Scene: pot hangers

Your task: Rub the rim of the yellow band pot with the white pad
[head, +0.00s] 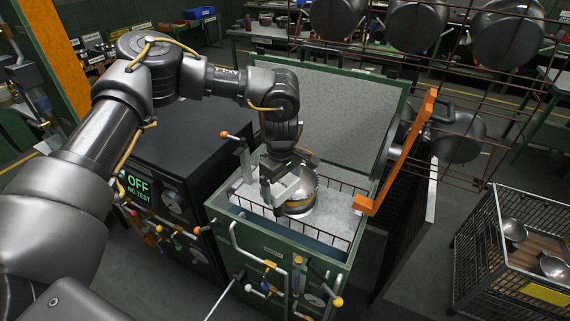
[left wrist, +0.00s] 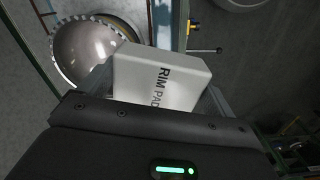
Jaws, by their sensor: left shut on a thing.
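My left gripper (head: 279,187) is shut on the white pad, marked "RIM PAD" in the left wrist view (left wrist: 160,82). In the head view the pad (head: 287,187) is partly hidden by the gripper. The yellow band pot (head: 300,207) is a round metal pot inside the green open-lidded tank (head: 283,252), right below the gripper. In the left wrist view the pot (left wrist: 92,50) shows a toothed or dotted rim, with the pad close to its right side. I cannot tell whether pad and rim touch. My right gripper is not in view.
The raised lid (head: 340,105) stands behind the tank. An orange bracket (head: 398,155) juts up at its right. Several pots hang on a wire grid (head: 490,95). A wire crate (head: 520,255) holds bowls at right. A black cabinet (head: 165,155) adjoins at left.

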